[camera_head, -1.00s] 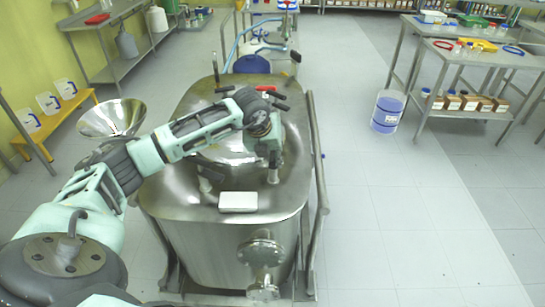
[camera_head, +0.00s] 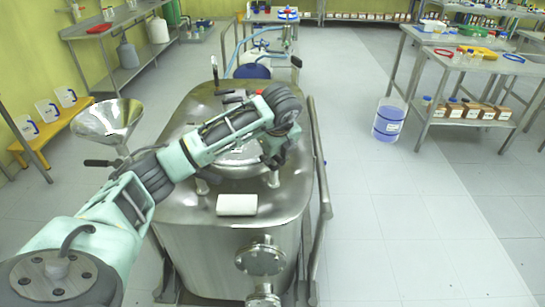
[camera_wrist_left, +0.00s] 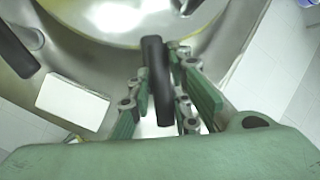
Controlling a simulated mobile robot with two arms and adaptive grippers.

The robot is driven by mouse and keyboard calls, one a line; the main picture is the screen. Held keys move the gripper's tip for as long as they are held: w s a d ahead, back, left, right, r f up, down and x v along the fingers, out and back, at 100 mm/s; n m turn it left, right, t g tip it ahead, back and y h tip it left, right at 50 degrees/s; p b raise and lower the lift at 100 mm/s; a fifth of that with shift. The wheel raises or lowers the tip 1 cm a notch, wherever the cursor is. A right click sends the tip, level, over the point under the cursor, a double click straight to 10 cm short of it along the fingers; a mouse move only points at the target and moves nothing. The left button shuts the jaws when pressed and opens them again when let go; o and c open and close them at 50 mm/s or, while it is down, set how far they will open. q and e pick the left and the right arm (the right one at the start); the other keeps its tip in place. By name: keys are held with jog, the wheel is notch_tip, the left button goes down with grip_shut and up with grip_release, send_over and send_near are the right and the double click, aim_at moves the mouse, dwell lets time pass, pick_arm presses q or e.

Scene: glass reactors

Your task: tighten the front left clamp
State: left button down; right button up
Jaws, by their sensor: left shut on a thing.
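The steel reactor (camera_head: 182,222) stands in the middle with its round lid (camera_head: 232,158) on top. My left arm reaches over the lid from the left. My left gripper (camera_head: 271,162) points down at a clamp on the lid's near edge, right of the white block (camera_head: 237,204). In the left wrist view, my left gripper (camera_wrist_left: 166,105) is shut on a black clamp handle (camera_wrist_left: 158,75). Another black handle (camera_wrist_left: 15,48) lies at that view's left edge. In the head view, the forearm hides most of that second clamp; only its pale post (camera_head: 202,187) shows. My right gripper is not in view.
A steel funnel (camera_head: 106,120) stands left of the reactor. A rail (camera_head: 320,165) runs along its right side. Pipe flanges (camera_head: 260,257) stick out in front.

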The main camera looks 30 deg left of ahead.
pick_arm(q)
jog(key=shift+w+d+r, duration=0.1)
dwell(0.4)
jog(key=c, duration=1.7)
grip_release()
jog(key=shift+o, duration=0.2)
jog(key=shift+r, duration=0.15)
jog(key=v, duration=1.1)
jog(key=shift+d+r, duration=0.2)
jog(key=shift+r, duration=0.05)
